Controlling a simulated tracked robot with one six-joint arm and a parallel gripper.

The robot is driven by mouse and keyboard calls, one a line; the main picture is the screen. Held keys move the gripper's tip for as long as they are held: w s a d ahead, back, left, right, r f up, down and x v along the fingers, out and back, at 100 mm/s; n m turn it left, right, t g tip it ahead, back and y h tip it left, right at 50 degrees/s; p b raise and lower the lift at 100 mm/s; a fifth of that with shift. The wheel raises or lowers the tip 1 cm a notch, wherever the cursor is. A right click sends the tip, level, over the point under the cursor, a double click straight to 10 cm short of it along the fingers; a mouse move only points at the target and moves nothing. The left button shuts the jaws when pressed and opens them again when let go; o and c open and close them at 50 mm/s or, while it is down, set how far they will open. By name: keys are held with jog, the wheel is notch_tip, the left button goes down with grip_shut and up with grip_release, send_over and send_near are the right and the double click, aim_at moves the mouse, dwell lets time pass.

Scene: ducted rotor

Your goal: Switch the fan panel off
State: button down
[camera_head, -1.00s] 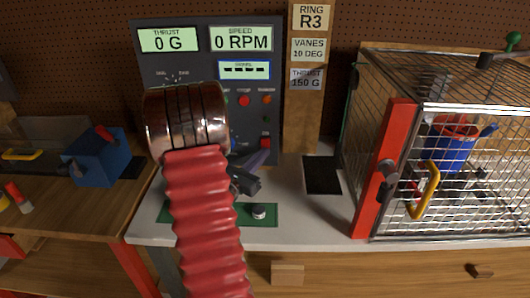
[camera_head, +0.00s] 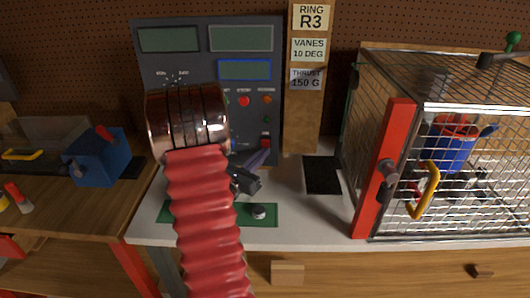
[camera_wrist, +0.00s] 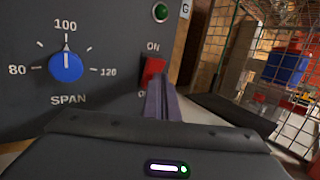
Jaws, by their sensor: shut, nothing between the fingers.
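The dark fan panel (camera_head: 180,68) stands at the back of the white bench, and its display windows (camera_head: 241,38) are blank. In the wrist view, the red rocker switch (camera_wrist: 153,70) sits on the panel's lower right under the word ON; the lower label is mostly hidden by my fingers. A dark green lamp (camera_wrist: 160,12) is above the switch. My gripper (camera_wrist: 154,84) is shut and empty, its fingertips at the lower part of the switch; I cannot tell whether they touch. In the head view, my gripper (camera_head: 264,154) is beside the small red switch (camera_head: 265,143), and my arm covers part of the panel.
A blue SPAN knob (camera_wrist: 66,66) is left of the switch. A wire cage (camera_head: 460,180) with a red post (camera_head: 383,170) and yellow handle (camera_head: 426,190) stands right. A wooden post (camera_head: 306,120) with labels is beside the panel. A blue box (camera_head: 95,160) sits left.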

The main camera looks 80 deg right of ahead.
jog(key=shift+a+r, duration=0.1)
jog(key=shift+a, duration=0.05)
jog(key=shift+s+a+r, duration=0.15)
jog(key=shift+a+r, duration=0.15)
jog(key=shift+a, duration=0.35)
jog(key=a, duration=0.1)
jog(key=a+r, duration=0.1)
jog(key=a, duration=0.1)
jog(key=s+a+r, duration=0.1)
jog(key=shift+a, duration=0.2)
dwell(0.5)
dwell(0.7)
